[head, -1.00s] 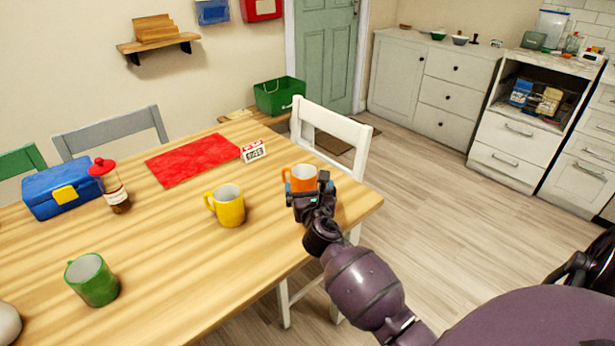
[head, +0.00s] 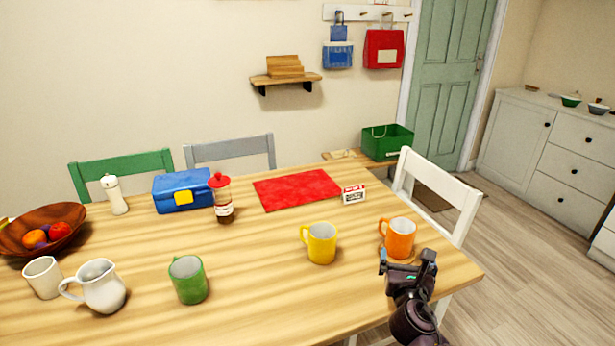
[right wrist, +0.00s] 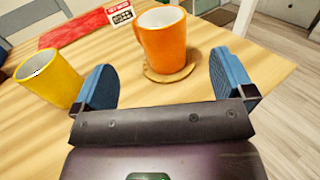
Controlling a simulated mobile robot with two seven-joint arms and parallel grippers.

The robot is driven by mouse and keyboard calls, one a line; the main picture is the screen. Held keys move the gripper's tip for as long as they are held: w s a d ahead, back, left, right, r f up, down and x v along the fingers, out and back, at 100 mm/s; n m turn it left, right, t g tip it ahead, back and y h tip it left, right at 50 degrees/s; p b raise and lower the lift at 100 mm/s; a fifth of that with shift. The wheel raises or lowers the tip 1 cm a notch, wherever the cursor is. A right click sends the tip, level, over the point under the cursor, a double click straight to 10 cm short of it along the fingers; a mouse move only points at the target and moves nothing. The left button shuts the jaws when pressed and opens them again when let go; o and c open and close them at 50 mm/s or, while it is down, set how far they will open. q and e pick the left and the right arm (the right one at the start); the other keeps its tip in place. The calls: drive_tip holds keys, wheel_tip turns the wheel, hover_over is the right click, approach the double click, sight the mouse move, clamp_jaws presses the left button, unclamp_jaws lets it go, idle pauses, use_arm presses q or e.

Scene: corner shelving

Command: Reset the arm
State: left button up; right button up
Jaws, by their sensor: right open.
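My right gripper (head: 408,264) is at the right end of the wooden table, just in front of the orange mug (head: 399,238). In the right wrist view its two blue fingers (right wrist: 165,82) are wide apart with nothing between them. The orange mug (right wrist: 163,42) stands upright on a round wooden coaster (right wrist: 168,74), beyond the fingertips and apart from them. The yellow mug (head: 320,243) stands to the left of the gripper. My left gripper is not in view.
The table (head: 250,290) also holds a green mug (head: 188,280), a white jug (head: 101,287), a sauce bottle (head: 222,200), a blue box (head: 182,191), a red mat (head: 297,189) and a small sign (head: 353,195). A white chair (head: 440,190) stands at the right end.

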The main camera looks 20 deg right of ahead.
drive_tip(key=s+a+f+m+g+y, duration=0.1)
drive_tip(key=s+f+m+g, duration=0.3)
drive_tip(key=s+m, duration=0.55)
drive_tip(key=s+f+m+g+y, duration=0.1)
drive_tip(key=s+f+m+g, duration=0.35)
drive_tip(key=s+m, duration=0.55)
drive_tip(key=s+a+m+g+y, duration=0.3)
drive_tip(key=s+a+m, duration=0.2)
drive_tip(key=s, duration=0.5)
drive_tip(key=s+a+m+g+y, duration=0.35)
drive_tip(key=s+m, duration=0.25)
drive_tip(key=s, duration=0.3)
drive_tip(key=w+a+f+n+t+p, duration=0.1)
drive_tip(key=w+f+t+p, duration=0.2)
drive_tip(key=w+t, duration=0.7)
drive_tip(key=shift+f+p, duration=0.25)
drive_tip(key=shift+p, duration=0.05)
drive_tip(key=shift+a, duration=0.1)
